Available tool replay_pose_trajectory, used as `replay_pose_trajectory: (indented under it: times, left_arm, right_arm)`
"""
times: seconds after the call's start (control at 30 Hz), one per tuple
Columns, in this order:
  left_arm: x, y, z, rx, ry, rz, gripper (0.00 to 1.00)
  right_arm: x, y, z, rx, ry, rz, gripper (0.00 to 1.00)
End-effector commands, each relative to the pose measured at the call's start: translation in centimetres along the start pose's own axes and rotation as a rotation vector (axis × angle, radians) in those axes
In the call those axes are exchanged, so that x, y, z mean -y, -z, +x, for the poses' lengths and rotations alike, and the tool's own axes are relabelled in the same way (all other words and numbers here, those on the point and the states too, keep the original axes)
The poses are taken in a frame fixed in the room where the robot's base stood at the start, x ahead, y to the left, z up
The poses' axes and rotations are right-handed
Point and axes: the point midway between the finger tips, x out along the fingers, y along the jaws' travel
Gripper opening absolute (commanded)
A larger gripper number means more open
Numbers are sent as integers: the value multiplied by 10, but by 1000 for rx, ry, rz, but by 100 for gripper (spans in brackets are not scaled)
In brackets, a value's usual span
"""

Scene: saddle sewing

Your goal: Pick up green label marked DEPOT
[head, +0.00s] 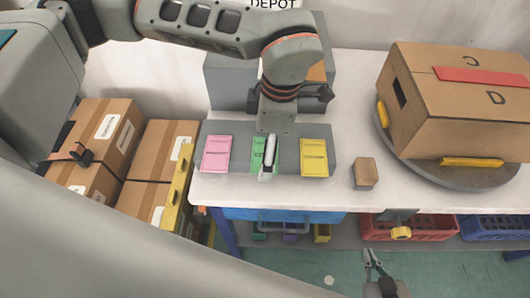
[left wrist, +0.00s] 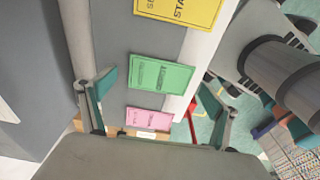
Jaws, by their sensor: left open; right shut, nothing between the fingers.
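The green label (head: 258,154) lies on a grey block (head: 288,138) near the table's front edge, between a pink label (head: 215,154) and a yellow label (head: 314,157). My left gripper (head: 267,165) is over the green label and hides part of it. In the left wrist view, my left gripper (left wrist: 159,77) is open, with its fingers on either side of the green label (left wrist: 162,74) and nothing held. Text on the green label is too small to read. My right gripper (head: 373,260) is shut and empty, low in front of the table.
A small brown block (head: 364,173) sits right of the labels. A cardboard box (head: 460,95) stands on a round grey turntable (head: 455,175). More cartons (head: 160,150) are at the left. A red crate (head: 420,228) and a blue crate (head: 490,227) are below the table.

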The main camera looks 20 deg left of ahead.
Motion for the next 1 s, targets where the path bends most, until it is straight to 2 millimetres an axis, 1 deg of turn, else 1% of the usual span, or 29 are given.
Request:
replay_pose_trajectory:
  times: [0.2,0.6,0.73,1.0]
  left_arm:
    - [0,0,3,-1,1,1,89]
    - [0,-1,4,0,1,0,89]
    - [0,-1,4,0,0,0,60]
    - [0,-1,4,0,0,0,60]
  right_arm:
    - [-2,3,2,-5,-2,-1,0]
    - [-1,1,1,-2,-1,0,0]
    - [1,-2,-1,3,1,2,0]
    - [3,-6,-3,9,3,3,0]
